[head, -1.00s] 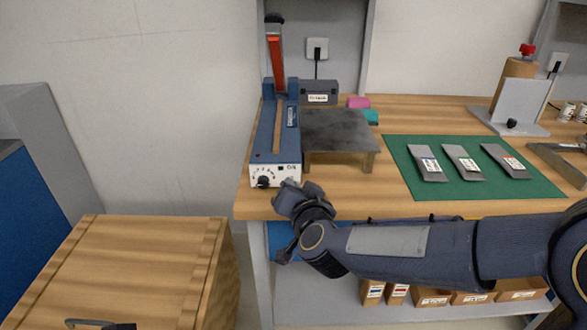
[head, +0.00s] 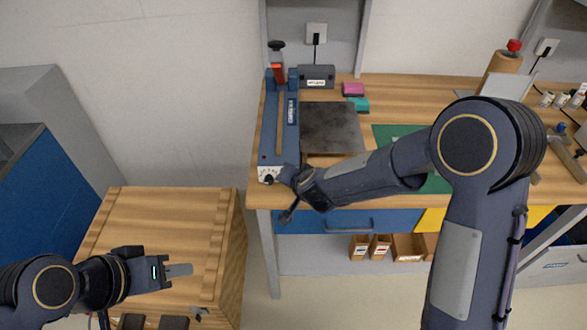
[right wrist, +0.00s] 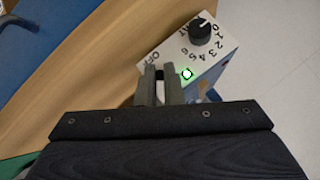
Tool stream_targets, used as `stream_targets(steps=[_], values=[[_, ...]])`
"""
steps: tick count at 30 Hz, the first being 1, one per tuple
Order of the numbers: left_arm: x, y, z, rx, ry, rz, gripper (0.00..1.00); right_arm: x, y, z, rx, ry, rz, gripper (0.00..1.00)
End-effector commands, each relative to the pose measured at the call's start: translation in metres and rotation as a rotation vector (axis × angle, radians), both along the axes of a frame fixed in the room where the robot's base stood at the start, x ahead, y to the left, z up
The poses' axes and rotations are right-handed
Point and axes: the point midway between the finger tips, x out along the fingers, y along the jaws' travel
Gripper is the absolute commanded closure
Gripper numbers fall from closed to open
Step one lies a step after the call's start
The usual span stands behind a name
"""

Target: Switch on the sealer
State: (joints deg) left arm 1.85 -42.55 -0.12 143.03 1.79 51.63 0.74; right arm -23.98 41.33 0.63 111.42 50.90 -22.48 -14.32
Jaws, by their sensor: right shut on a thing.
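The sealer (head: 273,130) is a long blue machine with a raised red-and-black lever arm, at the left end of the bench. Its white front panel (right wrist: 176,50) carries a black numbered dial (right wrist: 200,30), an OFF mark and a small green-lit spot (right wrist: 187,74). My right gripper (right wrist: 163,72) is at this panel, its fingers beside the OFF mark and the green light. It is shut on the switch, which the fingers mostly hide. My left gripper (head: 178,270) is over the wooden cart top, away from the sealer; its finger gap does not show clearly.
A dark metal plate stand (head: 332,128) is right of the sealer. Pink and teal blocks (head: 353,89) lie behind it. My right arm covers much of the green mat (head: 390,134). The wooden cart (head: 165,225) stands in front at left, its top mostly clear.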

Motion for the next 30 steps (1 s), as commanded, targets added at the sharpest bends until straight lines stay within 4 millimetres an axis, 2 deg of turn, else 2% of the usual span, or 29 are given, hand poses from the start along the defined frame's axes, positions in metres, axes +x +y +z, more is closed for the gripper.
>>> stream_targets(steps=[3,16,18,22,30], values=[[-0.0001,0.0,0.0078,0.0,0.0,0.0,0.64,0.0001,-0.0002,0.0015,0.0,0.016,0.0,1.0],[-0.0001,-0.0001,0.0083,0.0,0.0,0.0,0.64,0.0004,-0.0002,-0.0003,0.0,0.022,0.0,1.0],[-0.0001,-0.0001,0.0083,0.0,0.0,0.0,0.64,0.0003,-0.0002,-0.0002,0.0,0.022,0.0,0.86],[0.0,0.0,0.0084,0.0,0.0,0.0,0.64,0.0004,-0.0002,-0.0001,-0.001,0.021,0.0,0.71],[0.0,0.0,0.0086,0.0,0.0,0.0,0.64,0.0,-0.0003,0.0012,0.0,0.02,0.0,0.71]])
